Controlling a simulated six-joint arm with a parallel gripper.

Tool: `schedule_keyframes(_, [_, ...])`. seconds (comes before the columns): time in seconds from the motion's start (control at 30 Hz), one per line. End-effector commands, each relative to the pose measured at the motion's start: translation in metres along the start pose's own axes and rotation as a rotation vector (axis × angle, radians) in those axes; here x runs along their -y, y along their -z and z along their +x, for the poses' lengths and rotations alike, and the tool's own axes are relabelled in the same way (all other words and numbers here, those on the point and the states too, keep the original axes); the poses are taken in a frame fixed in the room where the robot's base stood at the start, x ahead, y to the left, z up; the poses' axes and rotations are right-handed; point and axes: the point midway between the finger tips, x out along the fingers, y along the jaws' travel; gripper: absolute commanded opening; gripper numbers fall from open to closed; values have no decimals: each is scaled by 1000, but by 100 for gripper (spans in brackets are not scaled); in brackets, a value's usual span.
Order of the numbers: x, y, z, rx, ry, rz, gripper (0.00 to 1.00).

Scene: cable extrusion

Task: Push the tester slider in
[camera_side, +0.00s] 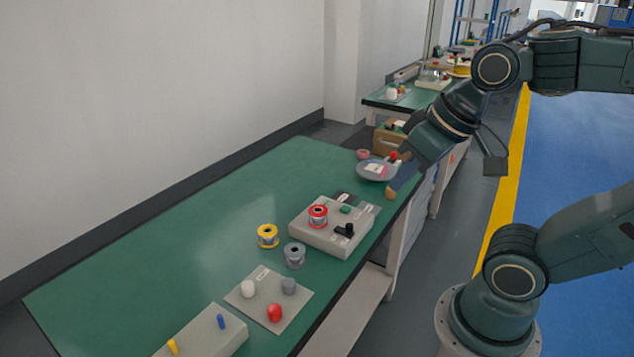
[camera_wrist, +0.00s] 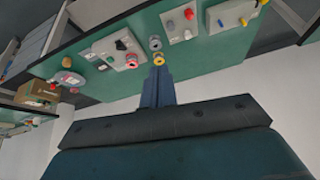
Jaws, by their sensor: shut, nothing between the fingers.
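The tester is a pale grey box (camera_side: 318,241) on the green table. It carries a red spool (camera_side: 318,216), a green button (camera_side: 345,210) and a black slider knob (camera_side: 344,230) near its right side. The tester (camera_wrist: 103,44) also shows in the wrist view, with the black knob (camera_wrist: 120,44) uncovered. My gripper (camera_side: 390,191) is beyond the tester near the table's right edge, apart from the knob. In the wrist view my gripper (camera_wrist: 158,70) has its fingers together and empty. How far in the slider sits is too small to tell.
A yellow spool (camera_side: 268,236) and a grey spool (camera_side: 294,256) stand left of and in front of the tester. A plate (camera_side: 258,306) with knobs and a block (camera_side: 205,335) with pegs lie nearer. A round dish (camera_side: 372,175) is close to my gripper. The table's left is clear.

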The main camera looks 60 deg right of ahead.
Motion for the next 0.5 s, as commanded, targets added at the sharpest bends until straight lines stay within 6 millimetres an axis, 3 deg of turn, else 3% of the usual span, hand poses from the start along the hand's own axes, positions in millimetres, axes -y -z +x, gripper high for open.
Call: schedule_keyframes(0.5, [-45, 39, 60, 80, -92, 862, 0])
